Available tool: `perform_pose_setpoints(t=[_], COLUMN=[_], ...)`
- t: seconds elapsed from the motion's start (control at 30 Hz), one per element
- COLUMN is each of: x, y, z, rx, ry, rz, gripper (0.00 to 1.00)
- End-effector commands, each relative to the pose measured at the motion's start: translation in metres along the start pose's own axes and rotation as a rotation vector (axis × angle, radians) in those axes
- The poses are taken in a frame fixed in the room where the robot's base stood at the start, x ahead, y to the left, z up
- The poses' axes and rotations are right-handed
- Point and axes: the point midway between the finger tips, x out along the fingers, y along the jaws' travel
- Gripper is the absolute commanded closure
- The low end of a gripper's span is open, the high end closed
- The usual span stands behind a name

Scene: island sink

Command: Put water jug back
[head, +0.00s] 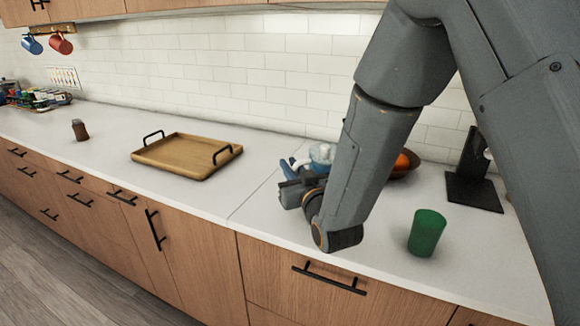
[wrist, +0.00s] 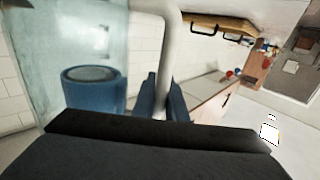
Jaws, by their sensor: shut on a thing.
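The water jug is clear and pale blue, with a darker blue part, and it shows beside my gripper in the head view (head: 321,153). My arm hides much of it. In the wrist view the jug (wrist: 92,85) fills the left side, and its pale handle (wrist: 170,50) runs down between the fingers. My gripper (wrist: 163,95) is shut on that handle; in the head view the gripper (head: 291,168) is over the counter near the backsplash. I cannot tell whether the jug's base touches the counter.
A wooden tray (head: 187,156) with black handles lies left on the counter (head: 110,150). A green cup (head: 427,232) stands at the right front. A bowl with orange fruit (head: 405,163) and a black stand (head: 470,178) are behind my arm. A small brown shaker (head: 80,130) stands farther left.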

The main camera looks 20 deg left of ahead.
Motion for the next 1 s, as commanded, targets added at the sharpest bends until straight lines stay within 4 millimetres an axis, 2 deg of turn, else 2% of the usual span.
perform_pose_setpoints(t=[0.1,0.13,0.2,0.23,0.63,0.77,1.0], x=[0.0,0.0,0.0,0.0,-0.001,-0.021,-0.072], y=[0.0,0.0,0.0,0.0,0.0,0.0,0.0], z=[0.003,0.003,0.003,0.003,-0.002,0.001,0.001], rx=[-0.001,0.0,0.0,0.0,0.0,0.0,0.0], ry=[0.002,0.0,0.0,0.0,0.0,-0.001,0.0], rz=[0.0,0.0,0.0,0.0,0.0,0.0,0.0], gripper=[1.0,0.83,0.71,0.69,0.69,0.69,0.69])
